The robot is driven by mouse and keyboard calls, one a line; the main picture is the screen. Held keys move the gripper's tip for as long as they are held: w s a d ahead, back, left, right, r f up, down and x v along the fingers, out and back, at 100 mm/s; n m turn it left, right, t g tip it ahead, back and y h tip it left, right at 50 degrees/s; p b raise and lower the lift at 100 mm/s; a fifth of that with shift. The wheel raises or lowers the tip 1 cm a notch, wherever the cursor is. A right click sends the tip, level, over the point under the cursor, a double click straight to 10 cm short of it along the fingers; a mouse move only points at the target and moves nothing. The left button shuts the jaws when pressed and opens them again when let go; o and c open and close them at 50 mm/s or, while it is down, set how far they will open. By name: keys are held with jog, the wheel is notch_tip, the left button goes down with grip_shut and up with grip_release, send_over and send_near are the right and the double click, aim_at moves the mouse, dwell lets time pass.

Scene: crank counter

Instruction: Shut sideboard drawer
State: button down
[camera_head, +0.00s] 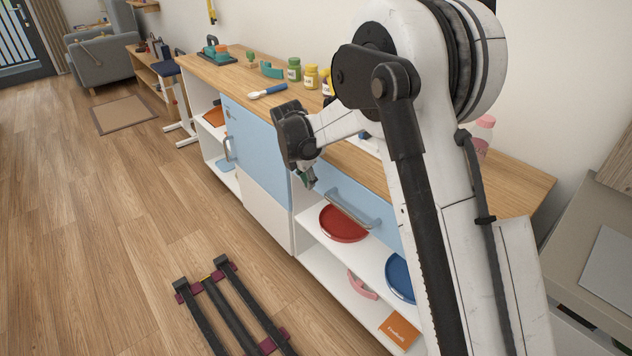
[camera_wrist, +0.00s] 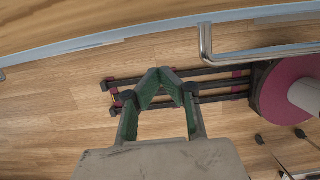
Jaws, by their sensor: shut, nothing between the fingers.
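The sideboard (camera_head: 262,207) has a wooden top and white and pale blue fronts. Its pale blue drawer (camera_head: 318,176) lies under the top, right of a blue door, and is partly hidden by my arm. The drawer's grey bar handle (camera_head: 352,209) also shows at the upper right of the wrist view (camera_wrist: 262,52). I cannot tell how far the drawer stands out. My gripper (camera_head: 307,180) is in front of the sideboard, near the handle's left end. In the wrist view the green-lined fingers (camera_wrist: 160,73) meet at their tips, empty and apart from the handle.
Open shelves below the drawer hold a red plate (camera_head: 343,223) and a blue plate (camera_head: 400,277). Jars (camera_head: 294,69) and a blue-handled utensil (camera_head: 268,91) are on the top. A blue door (camera_head: 255,150) is left of the drawer. The wooden floor (camera_head: 100,230) at left is clear.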

jog(key=p+v, duration=0.2)
jog(key=v, duration=0.7)
jog(key=s+d+r+m+t+y+p, duration=0.2)
jog(key=s+d+r+m, duration=0.95)
jog(key=s+r, duration=0.45)
jog(key=s+d+m+t+p, duration=0.1)
jog(key=s+d+m, duration=0.2)
jog(key=s+m, duration=0.4)
jog(key=s+d+m+t+p, duration=0.2)
jog(key=s+d+m, duration=0.2)
jog(key=s, duration=1)
jog(key=shift+s+d+r+m+t, duration=0.3)
jog(key=shift+s+r+m, duration=0.1)
jog(key=shift+m, duration=1.05)
